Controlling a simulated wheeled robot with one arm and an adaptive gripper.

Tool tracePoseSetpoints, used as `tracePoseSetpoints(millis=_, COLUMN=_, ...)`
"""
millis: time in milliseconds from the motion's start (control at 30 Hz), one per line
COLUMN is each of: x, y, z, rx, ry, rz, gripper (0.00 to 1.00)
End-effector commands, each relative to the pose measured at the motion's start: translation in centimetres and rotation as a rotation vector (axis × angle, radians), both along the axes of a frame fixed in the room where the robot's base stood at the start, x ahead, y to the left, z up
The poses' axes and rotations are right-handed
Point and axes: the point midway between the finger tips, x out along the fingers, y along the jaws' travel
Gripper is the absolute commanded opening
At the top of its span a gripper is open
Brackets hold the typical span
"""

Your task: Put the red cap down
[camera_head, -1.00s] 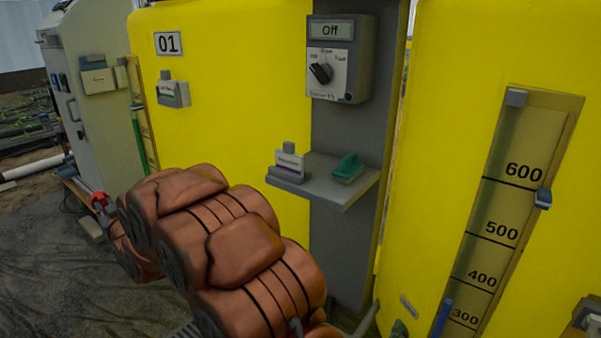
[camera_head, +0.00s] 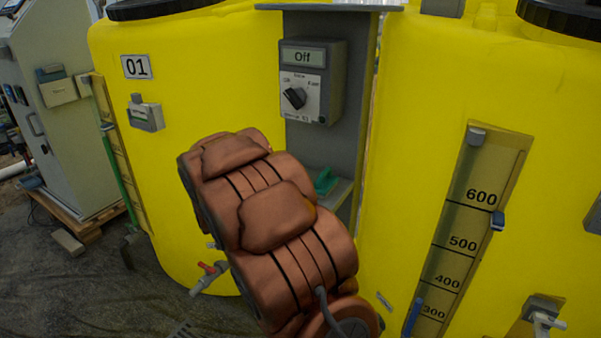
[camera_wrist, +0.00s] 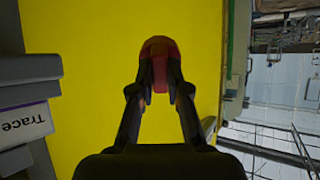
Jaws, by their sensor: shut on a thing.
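The red cap (camera_wrist: 160,49) shows in the wrist view between the fingertips of my gripper (camera_wrist: 160,84). My gripper is shut on it, and the dark fingers cover part of its sides. A yellow surface lies behind the cap; I cannot tell how far away it is. In the head view my copper-coloured arm hides the gripper and the cap. The grey shelf (camera_head: 340,196) on the post between the two yellow tanks is mostly hidden behind my arm. A green-handled thing (camera_head: 326,181) on the shelf still shows.
A control box (camera_head: 312,80) reading "Off" is on the grey post above the shelf. Tank 01 (camera_head: 170,60) stands left, with a red-handled valve (camera_head: 210,272) low down. The right tank (camera_head: 420,130) has a level scale.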

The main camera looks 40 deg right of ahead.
Motion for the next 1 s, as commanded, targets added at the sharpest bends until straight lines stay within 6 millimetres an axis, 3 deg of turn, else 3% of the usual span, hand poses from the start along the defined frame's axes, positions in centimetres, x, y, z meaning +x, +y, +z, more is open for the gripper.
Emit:
tracePoseSetpoints(millis=33, x=-0.9, y=-1.2, z=1.5, rx=0.015, ry=0.050, rz=-0.030, gripper=0.00)
tracePoseSetpoints(millis=267, x=-5.8, y=-4.8, z=2.1, rx=0.122, ry=0.295, rz=-0.153, gripper=0.00)
tracePoseSetpoints(millis=500, x=-12.0, y=-7.4, z=3.8, rx=0.269, ry=0.545, rz=-0.286, gripper=0.00)
tracePoseSetpoints(millis=800, x=-20.1, y=-8.1, z=7.7, rx=0.469, ry=0.770, rz=-0.435, gripper=0.00)
tracePoseSetpoints(millis=1000, x=-23.8, y=-7.6, z=9.8, rx=0.559, ry=0.844, rz=-0.496, gripper=0.00)
